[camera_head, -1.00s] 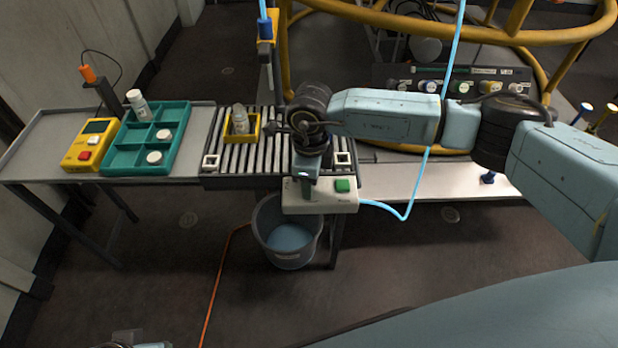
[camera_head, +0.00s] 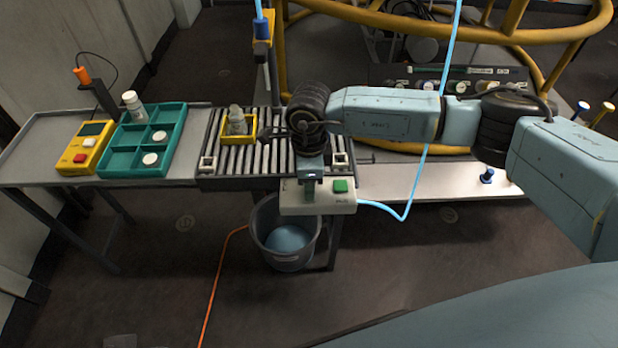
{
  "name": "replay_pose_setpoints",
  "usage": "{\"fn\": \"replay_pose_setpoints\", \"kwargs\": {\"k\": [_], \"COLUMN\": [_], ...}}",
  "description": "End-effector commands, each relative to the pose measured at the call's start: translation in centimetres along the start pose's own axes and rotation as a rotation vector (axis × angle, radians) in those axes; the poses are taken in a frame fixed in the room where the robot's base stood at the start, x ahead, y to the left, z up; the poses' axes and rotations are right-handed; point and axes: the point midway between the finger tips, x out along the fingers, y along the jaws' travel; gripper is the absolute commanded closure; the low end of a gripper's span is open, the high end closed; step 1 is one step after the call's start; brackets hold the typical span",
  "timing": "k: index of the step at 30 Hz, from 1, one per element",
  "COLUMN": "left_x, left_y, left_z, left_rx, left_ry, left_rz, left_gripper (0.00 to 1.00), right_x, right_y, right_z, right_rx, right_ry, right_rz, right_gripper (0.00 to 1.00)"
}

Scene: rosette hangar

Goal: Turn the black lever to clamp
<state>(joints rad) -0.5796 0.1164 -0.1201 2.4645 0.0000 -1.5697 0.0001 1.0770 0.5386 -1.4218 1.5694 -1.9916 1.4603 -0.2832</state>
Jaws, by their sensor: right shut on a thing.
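My right gripper (camera_head: 310,188) points down at the left part of a white control box (camera_head: 318,208) at the front edge of the roller conveyor. It is shut on the black lever, which is mostly hidden behind the fingers and wrist, so its angle cannot be told. A green button (camera_head: 340,186) shows on the box just right of the fingers. A yellow tray (camera_head: 226,140) holding a pale bottle (camera_head: 237,121) sits on the conveyor rollers (camera_head: 266,158), left of my wrist. My left gripper is out of view.
A teal compartment tray (camera_head: 132,171) with white-capped bottles and a yellow box (camera_head: 84,150) stand on the left table. A grey bucket (camera_head: 284,258) is below the control box. A blue hose (camera_head: 407,208) runs from the box. A yellow tubular frame (camera_head: 440,35) stands behind.

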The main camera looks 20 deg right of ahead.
Motion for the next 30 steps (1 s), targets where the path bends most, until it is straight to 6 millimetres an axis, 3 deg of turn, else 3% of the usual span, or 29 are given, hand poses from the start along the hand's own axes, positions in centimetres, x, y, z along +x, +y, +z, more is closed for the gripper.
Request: {"fn": "replay_pose_setpoints", "kwargs": {"k": [1,6,17,23,30], "left_x": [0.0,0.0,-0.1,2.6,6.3], "left_y": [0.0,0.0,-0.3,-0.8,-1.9], "left_z": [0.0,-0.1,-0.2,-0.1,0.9], "left_rx": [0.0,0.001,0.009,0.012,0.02], "left_ry": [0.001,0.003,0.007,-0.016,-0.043], "left_rz": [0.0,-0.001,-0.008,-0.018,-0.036], "left_gripper": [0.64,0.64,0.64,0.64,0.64], "right_x": [-0.1,-0.1,-0.6,-3.7,-8.8], "right_y": [-0.1,-0.1,-0.1,-0.1,-0.1], "right_z": [0.1,0.0,0.0,0.1,0.0], "right_rx": [-0.003,-0.002,0.0,-0.002,-0.001], "right_ry": [-0.002,-0.001,-0.001,-0.002,-0.002], "right_rz": [-0.003,-0.002,-0.002,-0.004,-0.005], "right_gripper": [0.52,0.33,0.33,0.33,0.33]}}
